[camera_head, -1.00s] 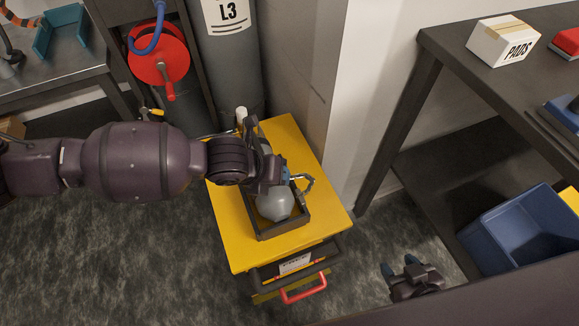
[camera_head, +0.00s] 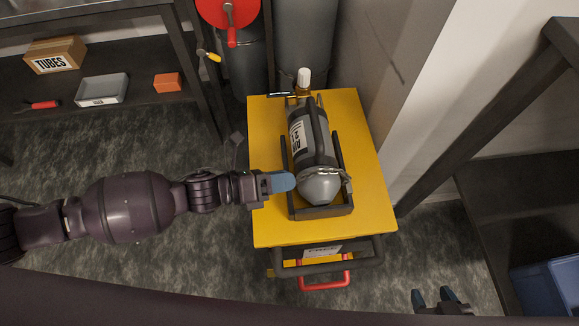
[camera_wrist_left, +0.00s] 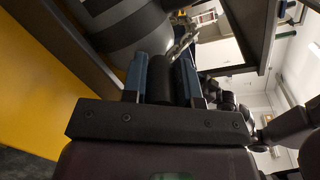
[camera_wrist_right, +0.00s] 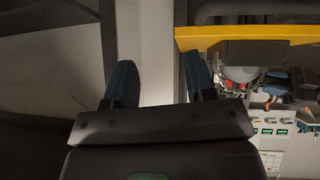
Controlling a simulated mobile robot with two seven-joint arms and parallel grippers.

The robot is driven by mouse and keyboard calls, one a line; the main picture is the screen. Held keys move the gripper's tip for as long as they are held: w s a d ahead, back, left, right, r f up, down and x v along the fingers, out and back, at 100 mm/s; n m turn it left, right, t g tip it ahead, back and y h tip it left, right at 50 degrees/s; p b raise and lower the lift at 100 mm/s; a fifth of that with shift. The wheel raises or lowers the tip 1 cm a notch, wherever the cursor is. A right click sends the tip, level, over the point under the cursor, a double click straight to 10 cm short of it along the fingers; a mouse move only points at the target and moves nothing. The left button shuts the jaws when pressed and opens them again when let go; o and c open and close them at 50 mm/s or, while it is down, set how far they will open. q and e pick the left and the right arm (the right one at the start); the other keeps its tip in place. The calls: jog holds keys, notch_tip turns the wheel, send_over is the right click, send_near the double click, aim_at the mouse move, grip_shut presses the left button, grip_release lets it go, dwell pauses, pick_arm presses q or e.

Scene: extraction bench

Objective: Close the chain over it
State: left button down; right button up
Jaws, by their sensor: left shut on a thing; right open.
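A grey cylinder (camera_head: 311,140) with a white label lies in a dark cradle (camera_head: 340,209) on a yellow cart top (camera_head: 372,205). A metal chain (camera_head: 327,173) crosses over the cylinder's rounded near end, from the cradle's right side toward the left. My left gripper (camera_head: 284,182) is at the cradle's left side, shut on a black grip (camera_wrist_left: 161,82) at the chain's end. The chain (camera_wrist_left: 182,43) rises from this grip in the left wrist view. Whether the grip touches the cradle cannot be told. My right gripper (camera_head: 434,298) is open and empty, low to the right of the cart.
The cart has a red handle (camera_head: 325,280) at its front. Tall grey cylinders (camera_head: 305,45) and a red reel (camera_head: 229,10) stand behind. A dark shelf bench holds a TUBES box (camera_head: 54,56) at left. Another bench with a blue bin (camera_head: 545,290) stands at right. A wall borders the cart's right side.

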pick_arm(q)
jog(key=shift+s+a+f+h+b, duration=0.15)
jog(key=shift+f+h+b, duration=0.2)
jog(key=shift+f, duration=0.45)
jog(key=shift+f+h, duration=0.1)
jog(key=shift+h, duration=0.15)
pick_arm(e)
jog(key=shift+w+a+n, duration=0.25)
jog(key=shift+w+n, duration=0.05)
jog(key=shift+w, duration=0.1)
jog(key=shift+r, duration=0.15)
pick_arm(q)
jog(key=c, duration=0.9)
grip_release()
jog(key=shift+w, duration=0.2)
jog(key=p+v, duration=0.1)
jog(key=v, duration=1)
jog(key=shift+s, duration=0.2)
pick_arm(e)
jog(key=shift+s+d, duration=0.2)
jog(key=shift+s, duration=0.05)
